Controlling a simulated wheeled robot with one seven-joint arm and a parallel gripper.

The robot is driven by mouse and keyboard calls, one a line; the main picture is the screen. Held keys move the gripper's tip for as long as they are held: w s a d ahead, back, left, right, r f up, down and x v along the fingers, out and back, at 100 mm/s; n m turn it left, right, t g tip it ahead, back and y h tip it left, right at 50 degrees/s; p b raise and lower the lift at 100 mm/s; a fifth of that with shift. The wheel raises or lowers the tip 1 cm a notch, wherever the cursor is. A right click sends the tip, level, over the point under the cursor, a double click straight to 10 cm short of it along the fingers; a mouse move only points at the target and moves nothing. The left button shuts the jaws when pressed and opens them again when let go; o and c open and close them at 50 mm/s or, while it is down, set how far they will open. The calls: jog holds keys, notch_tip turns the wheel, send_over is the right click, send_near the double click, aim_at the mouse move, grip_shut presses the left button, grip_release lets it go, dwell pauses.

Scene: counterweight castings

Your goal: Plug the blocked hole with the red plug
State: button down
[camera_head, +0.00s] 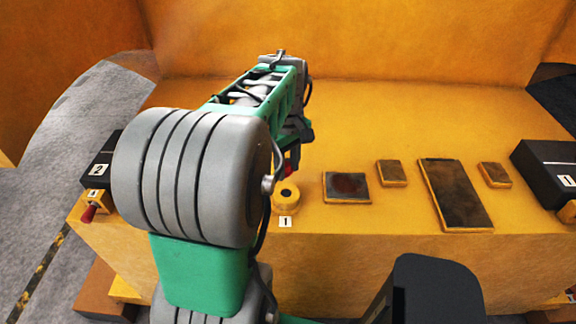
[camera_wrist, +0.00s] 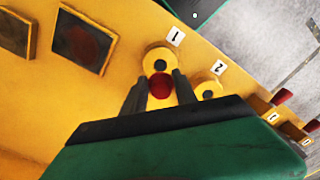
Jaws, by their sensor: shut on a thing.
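My gripper (camera_wrist: 158,80) is shut on a red plug (camera_wrist: 160,87), which sits between the two dark fingers in the wrist view. A little red of it also shows below the arm's end in the head view (camera_head: 288,171). Just beyond the plug is a round yellow boss (camera_wrist: 148,58) with a dark hole, by a label 1; it also shows in the head view (camera_head: 286,204). The plug appears apart from the hole, but the gap is hard to judge. A second yellow boss (camera_wrist: 219,88) with a dark hole, by label 2, is to the right. I cannot tell which hole is blocked.
Other red plugs (camera_wrist: 283,96) sit along the row; one (camera_head: 89,213) shows by label 4. Flat dark plates (camera_head: 456,192) lie on the yellow surface right of the arm. Black boxes marked 2 (camera_head: 97,158) and 1 (camera_head: 548,165) stand at either side.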

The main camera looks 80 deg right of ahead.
jog(key=b, duration=0.4)
send_over(288, 188)
jog(key=a, duration=0.2)
jog(key=shift+s+a+f, duration=0.1)
jog(key=shift+s+f, duration=0.05)
jog(key=shift+f, duration=1.3)
jog(key=shift+s+f, duration=0.15)
jog(key=shift+f, duration=1.3)
jog(key=shift+f+p, duration=0.15)
jog(key=shift+p, duration=0.15)
jog(key=shift+f+b, duration=0.6)
jog(key=shift+f, duration=0.4)
jog(key=shift+r+p, duration=0.85)
jog(key=shift+r, duration=0.25)
jog(key=shift+f, duration=0.2)
jog(key=shift+f+b, duration=0.45)
jog(key=shift+f, duration=0.45)
